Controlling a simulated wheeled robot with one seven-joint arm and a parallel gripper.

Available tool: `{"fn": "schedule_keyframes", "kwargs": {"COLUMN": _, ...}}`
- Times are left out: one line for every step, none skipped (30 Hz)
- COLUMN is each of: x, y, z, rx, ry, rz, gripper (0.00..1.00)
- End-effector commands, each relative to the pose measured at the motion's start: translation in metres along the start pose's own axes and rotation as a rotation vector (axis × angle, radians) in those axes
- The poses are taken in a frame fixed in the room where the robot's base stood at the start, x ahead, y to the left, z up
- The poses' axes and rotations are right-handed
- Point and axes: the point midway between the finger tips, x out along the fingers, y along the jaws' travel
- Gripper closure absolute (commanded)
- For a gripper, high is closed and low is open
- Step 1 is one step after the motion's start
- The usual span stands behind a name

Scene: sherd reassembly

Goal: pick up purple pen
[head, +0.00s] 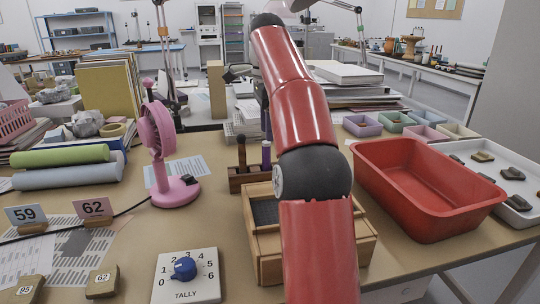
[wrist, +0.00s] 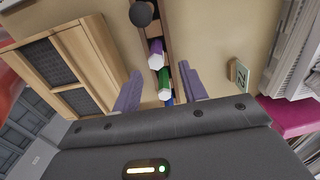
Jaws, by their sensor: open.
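The purple pen (wrist: 156,48) stands in a narrow wooden holder (wrist: 170,22), with its pale end facing the wrist camera. In the head view the purple pen (head: 266,156) rises from the holder (head: 238,182), just left of my red arm. A green pen (wrist: 163,78) and a blue pen (wrist: 166,99) stand in line with it. A dark round-topped tool (wrist: 141,14) stands at the far end of the row. My gripper (wrist: 160,82) is open, with one finger on each side of the row and nothing visibly held. The fingers are hidden in the head view.
A wooden box with dark mesh panels (wrist: 62,65) lies close beside the holder. A small number tag (wrist: 239,76) is on the other side. A pink fan (head: 160,145) stands left of the holder, and a red tub (head: 425,190) sits to the right.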

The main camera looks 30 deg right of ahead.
Motion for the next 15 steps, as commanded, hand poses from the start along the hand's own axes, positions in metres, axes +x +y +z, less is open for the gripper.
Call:
{"fn": "schedule_keyframes", "kwargs": {"x": 0.004, "y": 0.000, "z": -0.001, "rx": 0.010, "ry": -0.001, "rz": 0.003, "gripper": 0.57}}
{"fn": "schedule_keyframes", "kwargs": {"x": 0.007, "y": 0.000, "z": -0.001, "rx": 0.013, "ry": -0.001, "rz": 0.003, "gripper": 0.57}}
{"fn": "schedule_keyframes", "kwargs": {"x": 0.012, "y": 0.000, "z": -0.001, "rx": 0.014, "ry": -0.001, "rz": 0.005, "gripper": 0.57}}
{"fn": "schedule_keyframes", "kwargs": {"x": 0.015, "y": 0.000, "z": -0.001, "rx": 0.014, "ry": -0.001, "rz": 0.004, "gripper": 0.57}}
{"fn": "schedule_keyframes", "kwargs": {"x": 0.018, "y": 0.000, "z": -0.001, "rx": 0.013, "ry": -0.001, "rz": 0.004, "gripper": 0.57}}
{"fn": "schedule_keyframes", "kwargs": {"x": 0.021, "y": 0.001, "z": -0.001, "rx": 0.013, "ry": -0.001, "rz": 0.004, "gripper": 0.57}}
{"fn": "schedule_keyframes", "kwargs": {"x": 0.023, "y": 0.000, "z": -0.001, "rx": 0.012, "ry": -0.001, "rz": 0.003, "gripper": 0.57}}
{"fn": "schedule_keyframes", "kwargs": {"x": 0.024, "y": 0.000, "z": -0.001, "rx": 0.012, "ry": -0.001, "rz": 0.002, "gripper": 0.57}}
{"fn": "schedule_keyframes", "kwargs": {"x": 0.027, "y": 0.000, "z": 0.000, "rx": 0.011, "ry": -0.001, "rz": 0.003, "gripper": 0.57}}
{"fn": "schedule_keyframes", "kwargs": {"x": 0.030, "y": 0.001, "z": 0.001, "rx": 0.011, "ry": -0.001, "rz": 0.003, "gripper": 0.57}}
{"fn": "schedule_keyframes", "kwargs": {"x": 0.034, "y": 0.001, "z": 0.001, "rx": 0.011, "ry": -0.001, "rz": 0.003, "gripper": 0.57}}
{"fn": "schedule_keyframes", "kwargs": {"x": 0.039, "y": 0.002, "z": 0.003, "rx": 0.010, "ry": -0.001, "rz": 0.003, "gripper": 0.57}}
{"fn": "schedule_keyframes", "kwargs": {"x": 0.044, "y": 0.003, "z": 0.004, "rx": 0.009, "ry": -0.001, "rz": 0.003, "gripper": 0.57}}
{"fn": "schedule_keyframes", "kwargs": {"x": 0.049, "y": 0.004, "z": 0.005, "rx": 0.009, "ry": -0.001, "rz": 0.003, "gripper": 0.57}}
{"fn": "schedule_keyframes", "kwargs": {"x": 0.056, "y": 0.004, "z": 0.007, "rx": 0.010, "ry": 0.000, "rz": 0.003, "gripper": 0.57}}
